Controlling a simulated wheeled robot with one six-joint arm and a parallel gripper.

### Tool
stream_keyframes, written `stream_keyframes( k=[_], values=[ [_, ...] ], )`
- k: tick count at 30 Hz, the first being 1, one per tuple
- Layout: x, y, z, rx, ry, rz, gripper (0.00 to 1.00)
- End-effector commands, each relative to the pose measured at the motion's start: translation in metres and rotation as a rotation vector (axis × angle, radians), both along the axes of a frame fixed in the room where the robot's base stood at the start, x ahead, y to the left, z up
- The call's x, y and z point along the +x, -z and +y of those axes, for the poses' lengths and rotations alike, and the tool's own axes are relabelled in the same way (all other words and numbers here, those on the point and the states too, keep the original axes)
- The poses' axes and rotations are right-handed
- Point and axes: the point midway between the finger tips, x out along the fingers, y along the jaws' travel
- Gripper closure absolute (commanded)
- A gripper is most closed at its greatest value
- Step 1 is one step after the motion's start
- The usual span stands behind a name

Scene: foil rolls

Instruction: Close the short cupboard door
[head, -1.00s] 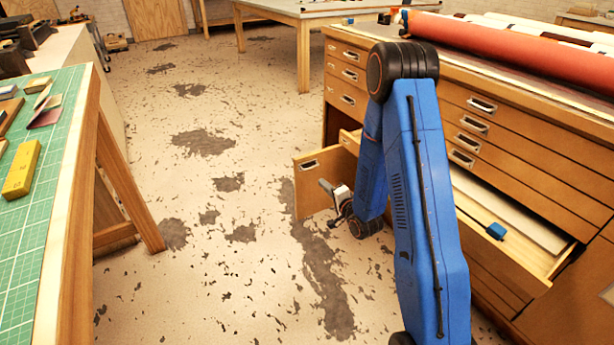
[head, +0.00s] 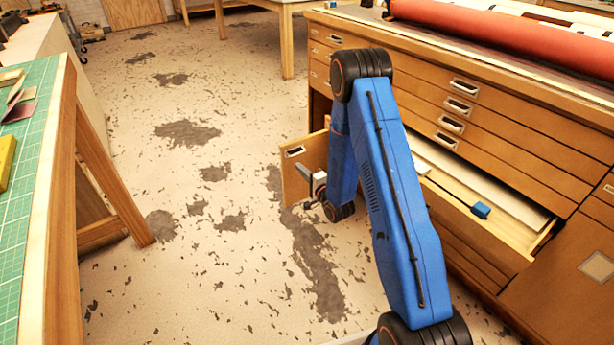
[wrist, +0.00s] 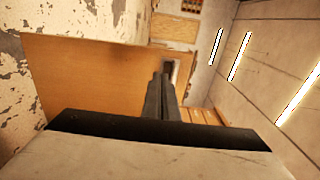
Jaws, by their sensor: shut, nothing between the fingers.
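The short cupboard door (head: 291,178) is a light wooden panel with a metal pull (head: 295,151) near its top outer corner. It stands swung out from the far end of the wooden cabinet, partly hidden behind my arm. My gripper (head: 299,178) is shut and empty, in front of the door's face. In the wrist view the door (wrist: 90,75) fills much of the left and middle. My shut fingers (wrist: 162,95) point along it towards its pull end. I cannot tell whether they touch it.
A shallow drawer (head: 515,232) of the cabinet is pulled out at right, with a blue item (head: 480,211) in it. A red roll (head: 500,40) lies on the cabinet top. A bench with a green mat (head: 40,190) stands at left. The floor (head: 200,270) between is clear.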

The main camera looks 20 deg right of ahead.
Motion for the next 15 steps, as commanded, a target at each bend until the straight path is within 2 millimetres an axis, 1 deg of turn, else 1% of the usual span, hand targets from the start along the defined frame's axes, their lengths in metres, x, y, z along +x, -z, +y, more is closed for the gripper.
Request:
stream_keyframes(
  k=[1,3,7,12,15],
  values=[
    [0.01,-0.001,0.003,0.0,-0.001,-0.003,1.0],
    [0.021,0.0,0.006,0.001,-0.001,-0.002,1.0],
    [0.039,-0.001,0.012,0.0,-0.001,-0.002,1.0],
    [0.054,0.0,0.016,-0.001,0.0,-0.001,1.0],
    [0.058,0.0,0.017,0.0,0.0,-0.001,1.0]
  ],
)
